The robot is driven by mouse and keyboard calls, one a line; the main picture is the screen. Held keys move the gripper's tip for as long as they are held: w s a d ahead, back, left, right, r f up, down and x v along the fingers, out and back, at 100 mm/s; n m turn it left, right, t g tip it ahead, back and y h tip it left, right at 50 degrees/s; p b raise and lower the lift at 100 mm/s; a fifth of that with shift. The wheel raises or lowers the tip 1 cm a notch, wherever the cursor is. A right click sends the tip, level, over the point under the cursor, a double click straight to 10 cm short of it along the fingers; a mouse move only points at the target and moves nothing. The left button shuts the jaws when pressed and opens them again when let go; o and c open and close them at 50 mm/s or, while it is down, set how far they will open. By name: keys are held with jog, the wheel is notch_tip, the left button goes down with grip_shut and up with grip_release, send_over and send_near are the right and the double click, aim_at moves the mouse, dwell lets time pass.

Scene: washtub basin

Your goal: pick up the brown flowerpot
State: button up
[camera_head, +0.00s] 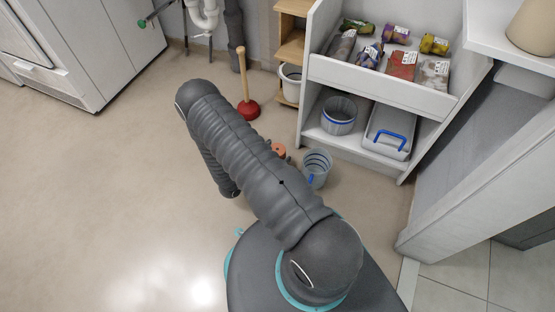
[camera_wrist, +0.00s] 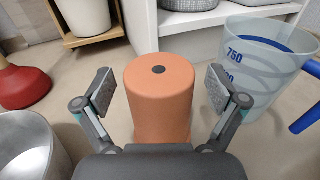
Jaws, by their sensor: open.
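The brown flowerpot (camera_wrist: 160,92) is orange-brown and stands upside down on the floor, with a dark hole in the middle of its top face. In the wrist view my gripper (camera_wrist: 160,90) is open, with one finger on each side of the pot. Gaps show between the fingers and the pot, so they look apart from it. In the head view only a small part of the flowerpot (camera_head: 279,150) shows past my arm, which hides the rest of it and my gripper.
A clear measuring bucket (camera_wrist: 262,70) stands close on the pot's right. A metal bucket (camera_wrist: 30,145) is at the lower left, and a red plunger (camera_wrist: 22,86) is farther left. A white shelf (camera_head: 385,80) with bags and tubs stands behind. Floor at left is clear.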

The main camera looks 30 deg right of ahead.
jog(key=shift+c, duration=0.2)
grip_shut()
